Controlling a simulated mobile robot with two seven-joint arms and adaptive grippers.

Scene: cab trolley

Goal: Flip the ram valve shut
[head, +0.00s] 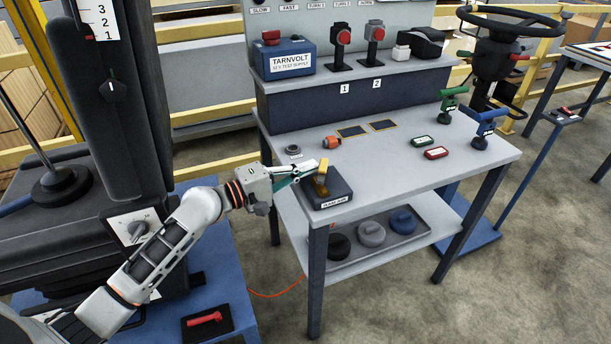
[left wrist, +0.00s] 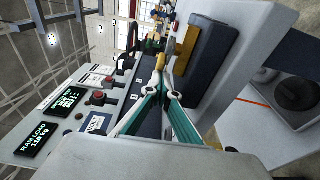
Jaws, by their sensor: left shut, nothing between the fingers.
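The ram valve is a dark box labelled RAM AIR (head: 337,198) at the near left corner of the grey bench top. Its yellow lever (head: 323,168) stands up from the box. In the left wrist view the dark box (left wrist: 213,62) and the yellow lever (left wrist: 187,48) are just right of the fingers. My left gripper (head: 314,168) is shut and empty, with its green-sided fingers reaching in from the left right beside the lever. I cannot tell whether the fingertips touch it. My right gripper is in neither view.
On the bench (head: 400,185) lie an orange part (head: 331,142), a green box (head: 422,141) and a red box (head: 436,153). A blue TARNVOLT box (head: 287,61) and two red-button posts stand on the raised back shelf. A lower shelf holds round weights (head: 371,234).

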